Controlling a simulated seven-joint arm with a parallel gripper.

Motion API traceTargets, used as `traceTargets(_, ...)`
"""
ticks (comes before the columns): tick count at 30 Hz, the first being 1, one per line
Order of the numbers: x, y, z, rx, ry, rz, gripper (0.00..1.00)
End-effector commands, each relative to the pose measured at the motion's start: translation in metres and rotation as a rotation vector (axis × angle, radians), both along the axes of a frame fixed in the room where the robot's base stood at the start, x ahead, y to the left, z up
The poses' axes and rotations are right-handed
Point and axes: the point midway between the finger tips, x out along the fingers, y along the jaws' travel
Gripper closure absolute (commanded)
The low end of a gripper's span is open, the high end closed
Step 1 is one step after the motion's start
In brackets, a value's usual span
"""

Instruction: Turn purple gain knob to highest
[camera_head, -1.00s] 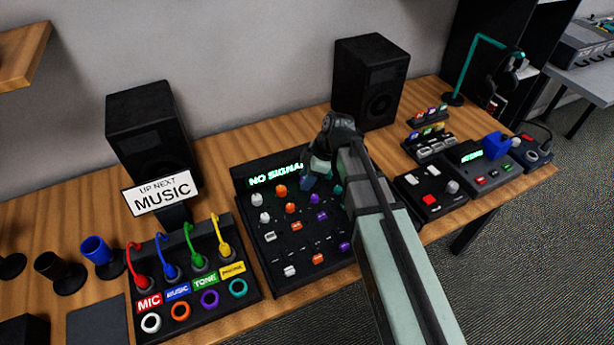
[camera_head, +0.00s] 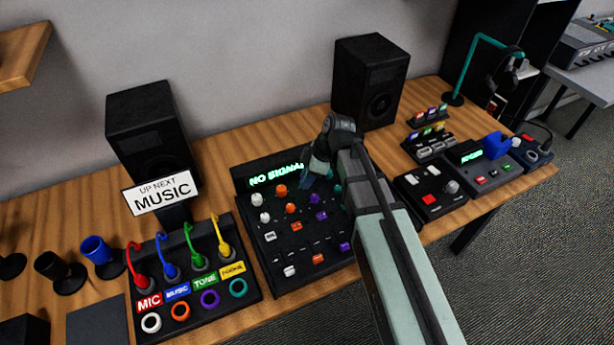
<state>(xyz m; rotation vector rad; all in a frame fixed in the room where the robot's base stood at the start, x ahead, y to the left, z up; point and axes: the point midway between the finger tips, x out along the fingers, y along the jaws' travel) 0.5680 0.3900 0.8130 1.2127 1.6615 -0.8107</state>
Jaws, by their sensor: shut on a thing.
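The black mixer (camera_head: 287,262) lies on the desk with columns of white, orange, purple and teal controls and a green "NO SIGNAL" display (camera_head: 276,175). My gripper (camera_head: 307,180) reaches down over the top row, right of the top orange knob (camera_head: 280,190), where the purple column begins. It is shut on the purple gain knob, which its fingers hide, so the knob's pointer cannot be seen. A lower purple knob (camera_head: 316,198) shows just below my gripper. A teal knob (camera_head: 337,188) shows to the right, partly hidden by my arm.
A patch box (camera_head: 195,282) with colored cables stands left of the mixer, below a "MUSIC" sign (camera_head: 162,193). Two black speakers (camera_head: 148,125) stand behind. Small control boxes (camera_head: 432,190) sit to the right. My arm covers the mixer's right side.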

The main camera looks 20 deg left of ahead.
Motion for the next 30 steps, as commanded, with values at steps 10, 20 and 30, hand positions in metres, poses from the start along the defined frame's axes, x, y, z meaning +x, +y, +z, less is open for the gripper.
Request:
traceTargets(10, -0.0040, -0.0010, 0.0003, 0.001, -0.002, -0.280, 1.00)
traceTargets(20, -0.0054, -0.0001, 0.0005, 0.001, -0.002, -0.594, 1.00)
traceTargets(30, -0.0068, 0.0012, 0.0005, 0.001, -0.002, -0.915, 1.00)
